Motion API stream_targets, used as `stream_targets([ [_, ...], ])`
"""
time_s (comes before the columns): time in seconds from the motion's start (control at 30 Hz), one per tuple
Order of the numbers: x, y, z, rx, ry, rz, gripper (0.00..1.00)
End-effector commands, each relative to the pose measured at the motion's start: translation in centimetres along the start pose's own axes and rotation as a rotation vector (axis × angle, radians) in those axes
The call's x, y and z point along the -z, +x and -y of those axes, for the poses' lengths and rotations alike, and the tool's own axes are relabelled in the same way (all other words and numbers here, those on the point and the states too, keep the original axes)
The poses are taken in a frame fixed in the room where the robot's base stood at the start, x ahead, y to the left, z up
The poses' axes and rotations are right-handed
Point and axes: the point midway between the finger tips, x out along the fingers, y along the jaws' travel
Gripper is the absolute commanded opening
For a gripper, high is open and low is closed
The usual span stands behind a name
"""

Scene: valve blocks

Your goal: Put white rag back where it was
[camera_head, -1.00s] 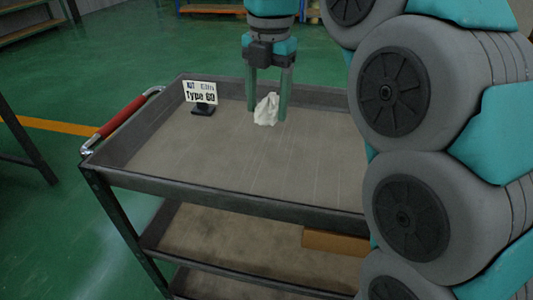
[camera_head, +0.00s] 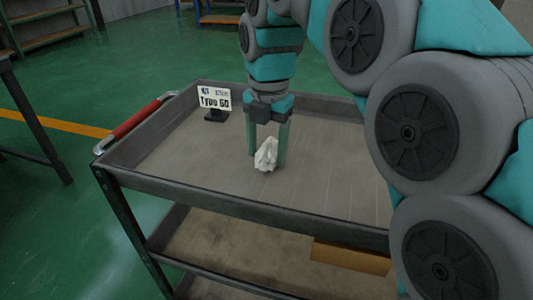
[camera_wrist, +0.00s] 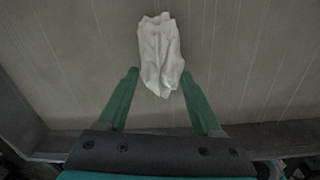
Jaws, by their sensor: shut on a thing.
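The crumpled white rag (camera_head: 266,154) is between the two green fingers of my gripper (camera_head: 267,157), over the top tray of the grey cart (camera_head: 190,160). In the wrist view the rag (camera_wrist: 160,50) sits between the fingertips and extends beyond them. My gripper points down and is shut on the rag. I cannot tell whether the rag touches the tray floor.
A small sign reading "Type 60" (camera_head: 214,103) stands on a black base at the tray's back left. The tray has raised rims and a red handle (camera_head: 135,121) at left. Its floor around the rag is clear. A cardboard box (camera_head: 350,257) lies on the lower shelf.

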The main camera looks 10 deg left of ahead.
Motion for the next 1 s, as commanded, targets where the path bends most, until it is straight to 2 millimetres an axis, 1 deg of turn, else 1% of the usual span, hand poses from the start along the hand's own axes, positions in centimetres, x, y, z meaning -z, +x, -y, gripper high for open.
stream_targets([
  [0.03, 0.1, 0.6, 0.2, 0.004, 0.001, -0.004, 0.04],
  [0.13, 0.1, 1.5, 0.2, 0.004, 0.0, -0.003, 0.04],
  [0.5, 0.1, 1.8, 0.1, 0.001, 0.0, -0.001, 0.04],
  [0.53, 0.1, 1.9, 0.1, 0.001, 0.0, -0.001, 0.68],
  [0.7, 0.0, 1.8, 0.1, 0.002, 0.0, -0.001, 0.87],
  [0.8, 0.0, 1.8, 0.1, 0.002, 0.0, -0.001, 0.97],
  [1.0, 0.0, 1.8, 0.1, 0.003, 0.0, -0.001, 0.97],
])
